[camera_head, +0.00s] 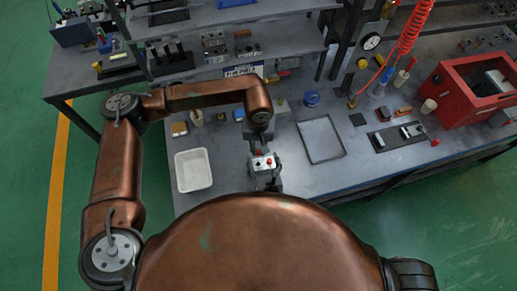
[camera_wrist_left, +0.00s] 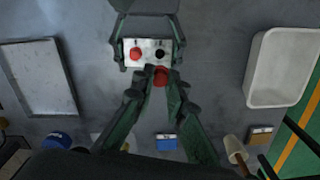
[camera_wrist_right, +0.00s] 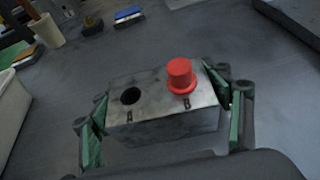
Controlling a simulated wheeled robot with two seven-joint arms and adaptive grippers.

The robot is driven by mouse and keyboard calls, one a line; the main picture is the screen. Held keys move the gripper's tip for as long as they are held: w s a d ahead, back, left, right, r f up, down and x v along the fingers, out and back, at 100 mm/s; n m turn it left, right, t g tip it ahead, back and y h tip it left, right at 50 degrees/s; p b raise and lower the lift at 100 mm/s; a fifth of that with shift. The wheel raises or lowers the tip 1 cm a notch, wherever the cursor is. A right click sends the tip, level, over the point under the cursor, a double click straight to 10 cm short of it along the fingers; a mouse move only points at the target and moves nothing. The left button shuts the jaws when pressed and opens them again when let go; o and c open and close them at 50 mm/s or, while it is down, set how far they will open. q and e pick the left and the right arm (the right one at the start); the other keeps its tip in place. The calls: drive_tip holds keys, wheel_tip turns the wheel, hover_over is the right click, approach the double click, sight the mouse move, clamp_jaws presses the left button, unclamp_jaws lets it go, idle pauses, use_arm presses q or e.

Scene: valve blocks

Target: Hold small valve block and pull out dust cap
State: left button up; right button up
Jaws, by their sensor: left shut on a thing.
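The small valve block (camera_wrist_right: 165,105) is a grey metal block with ports marked A and B. Port A is an open dark hole and a red dust cap (camera_wrist_right: 180,75) sits in port B. My right gripper (camera_wrist_right: 162,118) has its green pads on both ends of the block and holds it. In the head view the block (camera_head: 263,165) is near the bench's front edge. My left gripper (camera_wrist_left: 160,80) is shut on another red dust cap (camera_wrist_left: 161,77), clear of the hole. That cap also shows small in the head view (camera_head: 258,152), its fingertips hard to make out.
A white tray (camera_head: 178,183) stands on the bench left of the block. A grey flat tray (camera_head: 321,140) lies to the right. A blue round item (camera_head: 312,98) and small boxes stand behind. A red box (camera_head: 458,104) is at far right.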

drive_tip(key=o, duration=0.3)
drive_tip(key=shift+o, duration=0.2)
drive_tip(key=v, duration=1.2)
